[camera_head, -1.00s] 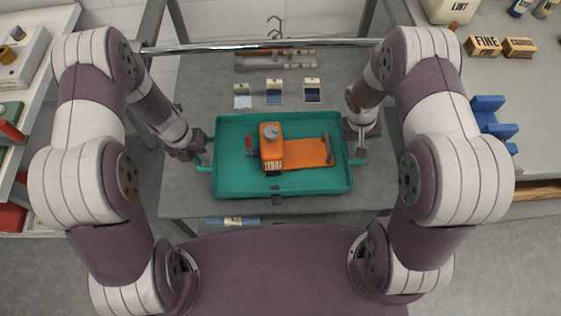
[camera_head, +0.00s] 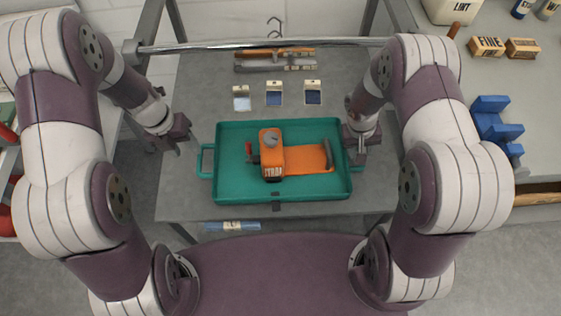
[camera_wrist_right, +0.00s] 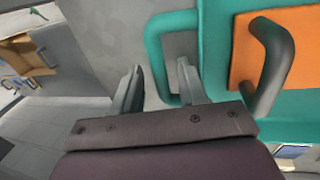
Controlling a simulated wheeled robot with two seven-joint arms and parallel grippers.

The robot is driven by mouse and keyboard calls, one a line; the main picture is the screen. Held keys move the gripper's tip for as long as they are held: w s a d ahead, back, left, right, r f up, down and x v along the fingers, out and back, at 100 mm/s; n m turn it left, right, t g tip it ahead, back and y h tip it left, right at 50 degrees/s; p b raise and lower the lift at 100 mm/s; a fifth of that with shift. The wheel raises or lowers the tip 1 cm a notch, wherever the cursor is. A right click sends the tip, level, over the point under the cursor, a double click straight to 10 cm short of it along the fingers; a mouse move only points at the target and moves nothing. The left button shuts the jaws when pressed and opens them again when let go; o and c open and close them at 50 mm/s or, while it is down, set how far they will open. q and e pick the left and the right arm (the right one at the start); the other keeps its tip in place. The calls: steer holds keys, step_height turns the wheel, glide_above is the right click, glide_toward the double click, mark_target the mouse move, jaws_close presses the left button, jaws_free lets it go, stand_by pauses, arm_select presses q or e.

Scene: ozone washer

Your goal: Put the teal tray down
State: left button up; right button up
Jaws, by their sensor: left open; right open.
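The teal tray (camera_head: 230,192) rests flat on the grey table (camera_head: 180,190), with a loop handle at each side. An orange tool (camera_head: 272,165) with a grey knob lies in it on an orange sheet (camera_head: 308,158), beside a dark bar handle. My left gripper (camera_head: 176,148) is open and empty, apart from the tray's left handle (camera_head: 206,161), up and to its left. My right gripper (camera_head: 361,152) is at the tray's right handle. In the right wrist view my right gripper (camera_wrist_right: 162,85) is open, one finger overlapping the teal handle (camera_wrist_right: 153,55).
Three small sample cards (camera_head: 274,93) lie behind the tray, with long tools (camera_head: 275,66) further back. A metal rail (camera_head: 260,45) crosses the back. A blue rack (camera_head: 495,125) stands on the right counter. A blue roll (camera_head: 232,226) shows below the table's front edge.

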arm_select(q)
steer(key=r, duration=0.2)
steer(key=shift+a+r, duration=0.25)
steer(key=shift+r, duration=0.1)
arm_select(e)
step_height(320, 180, up, 12)
steer(key=a, duration=0.2)
steer(key=shift+a, duration=0.2)
steer(key=shift+f, duration=0.1)
